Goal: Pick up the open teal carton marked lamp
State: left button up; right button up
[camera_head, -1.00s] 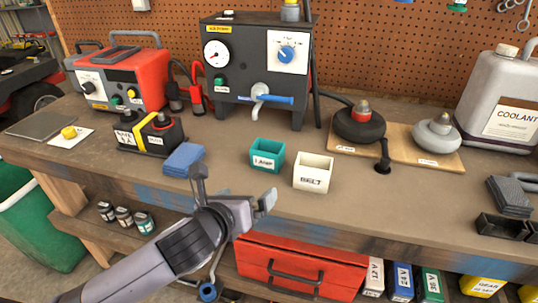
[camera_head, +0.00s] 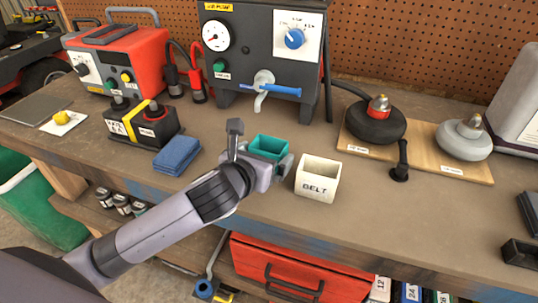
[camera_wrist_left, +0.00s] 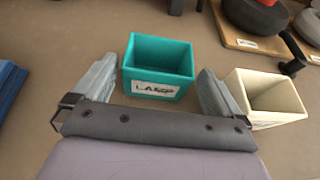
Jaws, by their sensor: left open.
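The open teal carton (camera_head: 268,146) stands upright on the workbench, partly hidden behind my left gripper in the head view. In the left wrist view the teal carton (camera_wrist_left: 158,68) shows its label, which reads LAMP, and its empty inside. My left gripper (camera_head: 262,155) is open, with one finger on each side of the carton's near part. In the wrist view the left gripper (camera_wrist_left: 157,88) has visible gaps between its fingers and the carton. Nothing is held. My right gripper is not in view.
A white open carton marked BELT (camera_head: 317,178) stands close to the right finger. A folded blue cloth (camera_head: 177,155) lies to the left. Behind stands a dark machine with a blue-handled tap (camera_head: 268,88). A wooden board (camera_head: 420,150) with two round weights lies right.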

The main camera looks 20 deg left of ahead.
pick_arm(q)
jog(key=shift+x, duration=1.9)
jog(key=shift+s+a+f, duration=0.1)
jog(key=shift+a+f, duration=0.05)
jog(key=c, duration=0.8)
jog(key=shift+c, duration=0.2)
